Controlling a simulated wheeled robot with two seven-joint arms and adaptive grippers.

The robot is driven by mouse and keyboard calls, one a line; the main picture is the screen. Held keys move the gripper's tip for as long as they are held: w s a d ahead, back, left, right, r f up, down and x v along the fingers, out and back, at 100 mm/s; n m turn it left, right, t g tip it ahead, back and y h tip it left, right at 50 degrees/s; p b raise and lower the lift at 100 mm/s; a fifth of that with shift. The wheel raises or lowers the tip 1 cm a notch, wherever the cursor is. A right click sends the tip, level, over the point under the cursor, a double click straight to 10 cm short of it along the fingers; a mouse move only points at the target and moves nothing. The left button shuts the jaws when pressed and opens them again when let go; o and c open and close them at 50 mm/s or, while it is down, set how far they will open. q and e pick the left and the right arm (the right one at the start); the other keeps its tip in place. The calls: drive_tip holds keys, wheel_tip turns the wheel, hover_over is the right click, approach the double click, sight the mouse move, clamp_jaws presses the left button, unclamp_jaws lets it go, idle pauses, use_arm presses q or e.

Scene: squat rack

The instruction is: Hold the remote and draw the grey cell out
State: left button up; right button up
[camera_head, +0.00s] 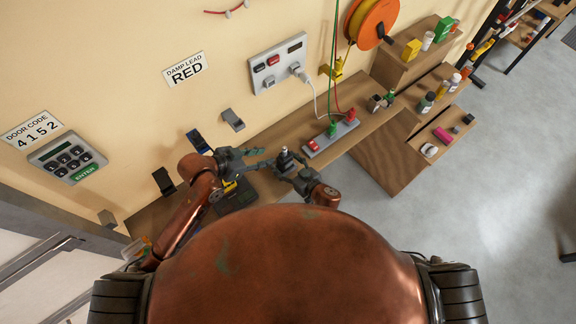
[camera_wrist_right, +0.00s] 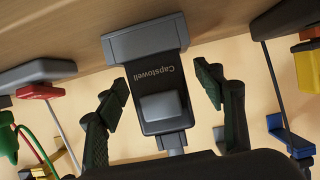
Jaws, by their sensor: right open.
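A dark upright device lettered "Capstowell" (camera_wrist_right: 165,75) stands on the wooden shelf in the right wrist view, which shows it upside down. It has a wide grey foot and a grey block (camera_wrist_right: 160,105) on its face; a thin grey stem shows at its end. I cannot tell whether the block or stem is the grey cell. In the head view the device (camera_head: 284,158) is small and partly hidden. My right gripper (camera_wrist_right: 163,86) is open, its fingers apart on either side of the device. My left gripper (camera_head: 260,158) looks open and empty, just left of it.
A power strip (camera_head: 331,138) with red and green plugs lies to the right on the shelf (camera_head: 366,130). A dark box (camera_head: 234,199) sits below my left gripper. A socket panel (camera_head: 278,63) and keypad (camera_head: 67,157) are on the wall. Lower shelves at right hold several bottles.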

clamp_jaws()
idle(1.3)
idle(0.8)
idle(1.2)
